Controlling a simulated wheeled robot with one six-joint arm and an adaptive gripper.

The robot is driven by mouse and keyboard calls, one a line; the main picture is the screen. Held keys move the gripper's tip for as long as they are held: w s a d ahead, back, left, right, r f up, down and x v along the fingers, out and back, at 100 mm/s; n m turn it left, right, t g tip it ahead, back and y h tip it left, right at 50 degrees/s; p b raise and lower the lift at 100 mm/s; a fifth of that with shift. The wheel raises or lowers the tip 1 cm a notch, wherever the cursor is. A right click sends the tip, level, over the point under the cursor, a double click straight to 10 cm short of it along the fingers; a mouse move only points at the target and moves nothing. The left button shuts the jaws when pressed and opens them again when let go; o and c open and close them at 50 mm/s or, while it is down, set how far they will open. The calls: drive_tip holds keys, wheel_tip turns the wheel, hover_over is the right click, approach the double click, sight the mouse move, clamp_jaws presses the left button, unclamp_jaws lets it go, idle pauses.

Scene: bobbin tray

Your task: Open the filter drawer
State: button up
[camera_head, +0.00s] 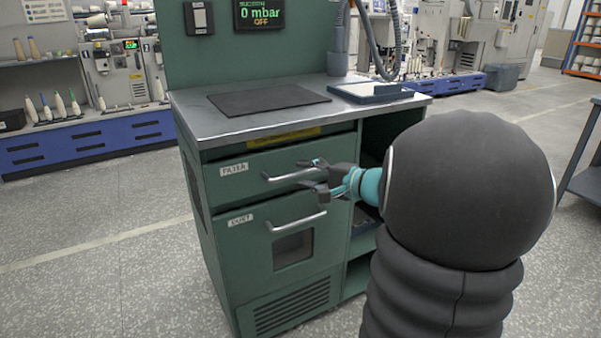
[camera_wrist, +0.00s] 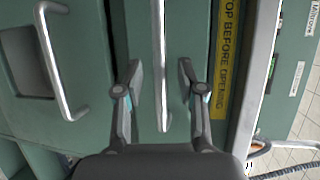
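The filter drawer (camera_head: 245,183) is the upper green front of the cabinet, with a FILTER label (camera_head: 234,169). It looks shut, flush with the front around it. Its pale bar handle (camera_head: 285,177) runs across the front; in the wrist view the handle (camera_wrist: 158,60) stands upright in the picture. My gripper (camera_head: 308,174) is open at the handle's right end. In the wrist view my gripper (camera_wrist: 160,83) has one finger on each side of the handle, with gaps on both sides. Whether the fingertips reach past the bar in depth is unclear.
Below is a door (camera_head: 255,250) with a DUST label, a window and its own handle (camera_head: 298,223). A yellow warning strip (camera_head: 284,137) sits above the drawer. The metal worktop (camera_head: 215,127) holds a dark mat (camera_head: 268,99). Open shelves lie right of the drawer; the floor in front is clear.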

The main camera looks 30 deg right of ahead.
drive_tip(key=shift+x, duration=1.15)
clamp_jaws()
